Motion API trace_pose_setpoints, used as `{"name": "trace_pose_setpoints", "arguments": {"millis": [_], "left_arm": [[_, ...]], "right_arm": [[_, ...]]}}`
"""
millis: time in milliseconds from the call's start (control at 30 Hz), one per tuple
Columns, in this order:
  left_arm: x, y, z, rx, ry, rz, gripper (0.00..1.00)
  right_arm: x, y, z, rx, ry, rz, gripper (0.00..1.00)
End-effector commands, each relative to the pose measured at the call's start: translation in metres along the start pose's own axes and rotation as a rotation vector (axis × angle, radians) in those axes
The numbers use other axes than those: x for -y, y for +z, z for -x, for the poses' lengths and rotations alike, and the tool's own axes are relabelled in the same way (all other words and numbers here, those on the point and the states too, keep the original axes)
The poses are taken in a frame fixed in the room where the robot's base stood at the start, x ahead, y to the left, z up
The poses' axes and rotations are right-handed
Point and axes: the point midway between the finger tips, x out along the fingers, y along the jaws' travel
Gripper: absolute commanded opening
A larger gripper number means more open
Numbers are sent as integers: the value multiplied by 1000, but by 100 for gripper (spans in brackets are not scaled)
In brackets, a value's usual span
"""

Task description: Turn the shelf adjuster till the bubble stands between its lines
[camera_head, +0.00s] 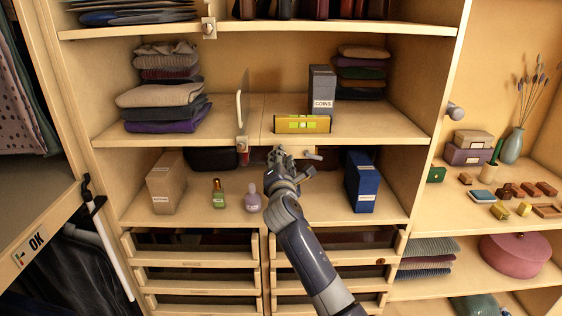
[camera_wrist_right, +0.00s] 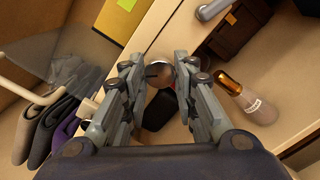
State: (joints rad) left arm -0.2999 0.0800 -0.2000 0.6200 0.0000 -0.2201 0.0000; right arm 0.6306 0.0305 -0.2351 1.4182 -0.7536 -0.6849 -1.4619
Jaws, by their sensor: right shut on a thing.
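A yellow spirit level (camera_head: 290,124) lies on the middle shelf (camera_head: 365,127) near its front edge, with a yellow-green vial in its face. The bubble is too small to place against its lines. Part of the level's yellow body also shows in the right wrist view (camera_wrist_right: 119,20). My right gripper (camera_head: 280,156) is at the shelf's front edge, just below and left of the level. In the right wrist view its fingers (camera_wrist_right: 162,88) are around a round grey slotted knob (camera_wrist_right: 159,74), apparently the shelf adjuster, and are shut on it. My left gripper is not in view.
A grey box (camera_head: 322,82) stands behind the level, and folded clothes (camera_head: 165,95) lie at left. Below, a green bottle (camera_head: 219,198), a purple bottle (camera_head: 252,201) and a blue box (camera_head: 361,182) stand near my right arm.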

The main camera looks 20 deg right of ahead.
Motion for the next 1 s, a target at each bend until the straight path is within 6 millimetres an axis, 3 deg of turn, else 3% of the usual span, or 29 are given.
{"name": "trace_pose_setpoints", "arguments": {"millis": [133, 167, 233, 667, 1000], "left_arm": [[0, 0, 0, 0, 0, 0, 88], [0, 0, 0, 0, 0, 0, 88], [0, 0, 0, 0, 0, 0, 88], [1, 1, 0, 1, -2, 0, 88], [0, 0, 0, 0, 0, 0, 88]], "right_arm": [[1, -1, 0, -2, -3, 2, 3], [2, -1, 0, -2, -3, 2, 34], [2, -1, 0, -2, -3, 2, 48], [1, -1, 4, -1, -1, 3, 48], [1, -2, 52, -3, -1, 2, 48]]}}
